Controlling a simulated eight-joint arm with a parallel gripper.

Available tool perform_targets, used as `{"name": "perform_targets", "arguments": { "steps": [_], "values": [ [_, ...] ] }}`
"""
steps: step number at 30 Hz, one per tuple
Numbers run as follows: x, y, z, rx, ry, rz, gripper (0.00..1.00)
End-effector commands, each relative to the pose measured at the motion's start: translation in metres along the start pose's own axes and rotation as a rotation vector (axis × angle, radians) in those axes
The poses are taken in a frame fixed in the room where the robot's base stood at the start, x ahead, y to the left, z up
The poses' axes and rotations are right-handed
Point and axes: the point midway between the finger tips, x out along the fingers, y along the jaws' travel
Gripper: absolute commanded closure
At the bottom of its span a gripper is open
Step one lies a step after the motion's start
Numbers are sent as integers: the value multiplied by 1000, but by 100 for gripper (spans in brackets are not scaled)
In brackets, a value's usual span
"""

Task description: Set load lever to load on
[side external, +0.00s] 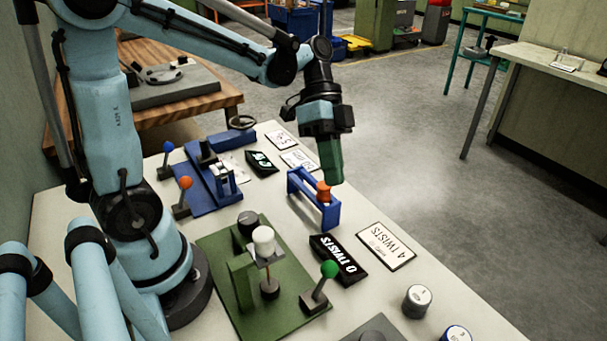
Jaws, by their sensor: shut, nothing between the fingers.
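Several ball-topped levers stand on the white table, and I cannot tell from any label which is the load lever. One has a green knob (329,269) at the right edge of the green base. One has an orange knob (185,182) in front of the blue base, and one a blue knob (168,146) behind it; both lean slightly. My gripper (333,181) is shut and empty, pointing down. Its fingertips are beside or just above an orange spool (323,190) in a blue frame (328,214); whether they touch it is unclear.
A black "0 TWISTS" sign (338,260) and a white "4 TWISTS" card (386,247) lie nearby. Round canisters (417,300) stand at the front right.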

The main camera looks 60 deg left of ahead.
Motion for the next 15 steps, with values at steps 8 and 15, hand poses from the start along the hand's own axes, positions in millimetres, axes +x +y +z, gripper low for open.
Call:
{"name": "perform_targets", "arguments": {
  "steps": [8,15],
  "values": [
    [2,0,0,-1,0,0,100],
    [28,1,0,1,-1,1,100]
  ]
}}
